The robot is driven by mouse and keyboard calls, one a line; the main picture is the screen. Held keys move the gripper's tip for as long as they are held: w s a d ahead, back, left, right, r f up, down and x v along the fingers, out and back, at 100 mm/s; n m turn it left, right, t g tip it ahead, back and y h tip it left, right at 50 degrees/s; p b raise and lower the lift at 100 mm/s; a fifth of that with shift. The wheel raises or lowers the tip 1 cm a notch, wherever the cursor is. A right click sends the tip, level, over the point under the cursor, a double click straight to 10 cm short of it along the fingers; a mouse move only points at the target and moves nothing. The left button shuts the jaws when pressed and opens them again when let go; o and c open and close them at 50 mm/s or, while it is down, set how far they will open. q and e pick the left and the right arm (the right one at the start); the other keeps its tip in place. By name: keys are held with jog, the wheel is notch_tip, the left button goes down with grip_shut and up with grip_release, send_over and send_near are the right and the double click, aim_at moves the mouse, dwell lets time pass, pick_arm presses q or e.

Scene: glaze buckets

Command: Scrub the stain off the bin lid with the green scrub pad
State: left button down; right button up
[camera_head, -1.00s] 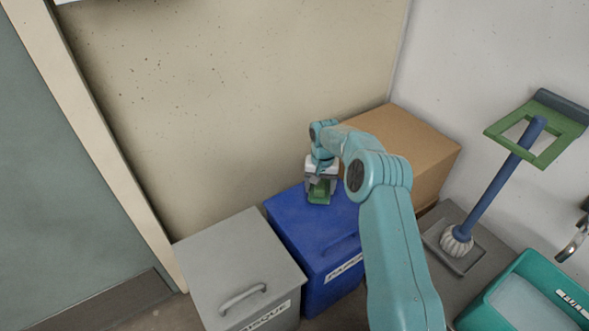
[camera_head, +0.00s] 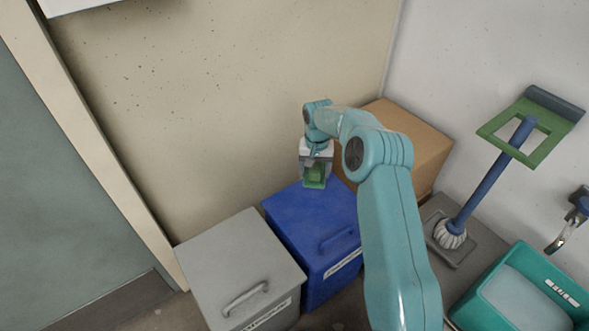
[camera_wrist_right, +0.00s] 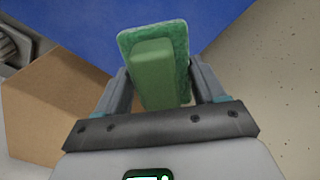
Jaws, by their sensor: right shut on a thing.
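The green scrub pad (camera_head: 314,180) is in my right gripper (camera_head: 315,168), near the back edge of the blue bin's lid (camera_head: 305,212). In the right wrist view the pad (camera_wrist_right: 178,36) is a darker green slab with a lighter green grip block (camera_wrist_right: 153,72). The right gripper's fingers (camera_wrist_right: 160,88) are shut on this block from both sides. The pad seems to be a little above the lid, but I cannot tell the gap exactly. I can make out no stain on the visible blue lid. My left gripper is in neither view.
A grey bin (camera_head: 235,260) stands left of the blue one. A cardboard box (camera_head: 415,145) stands behind on the right. The wall rises close behind the bins.

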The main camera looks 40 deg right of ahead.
jog(key=shift+r+p, duration=0.6)
jog(key=shift+r, duration=0.65)
jog(key=shift+f, duration=0.1)
